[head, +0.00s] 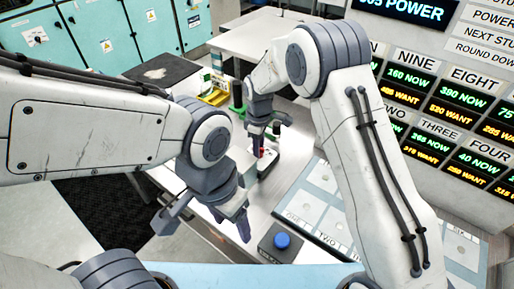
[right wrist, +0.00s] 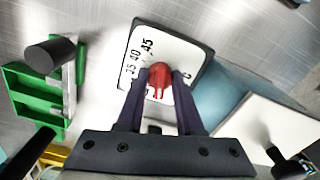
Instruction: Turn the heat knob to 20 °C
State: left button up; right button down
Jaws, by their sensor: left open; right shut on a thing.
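The heat knob is red (right wrist: 159,78) and sits on a white dial plate (right wrist: 150,48) with black numbers; 35, 40 and 45 are readable in the right wrist view. The rest of the scale is hidden by the fingers. My right gripper (right wrist: 158,98) is shut on the knob, one finger on each side. In the head view the right gripper (head: 264,138) points down at the dial box (head: 268,163) on the white table, largely covering the knob. My left gripper (head: 205,222) is open and empty near the table's front edge.
A blue button (head: 282,240) on a dark box stands near the front. A pale panel (head: 318,205) with labelled spots lies to the right. A green holder (right wrist: 30,95) is near the dial.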

jog(key=c, duration=0.5)
grip_release()
jog(key=shift+w+d+r, duration=0.1)
jog(key=shift+w+r, duration=0.05)
jog(key=shift+w, duration=0.1)
jog(key=shift+c, duration=0.2)
jog(key=shift+s, duration=0.1)
notch_tip(320, 180, up, 9)
jog(key=shift+r+b, duration=0.1)
jog(key=shift+b, duration=0.9)
jog(key=shift+r, duration=0.55)
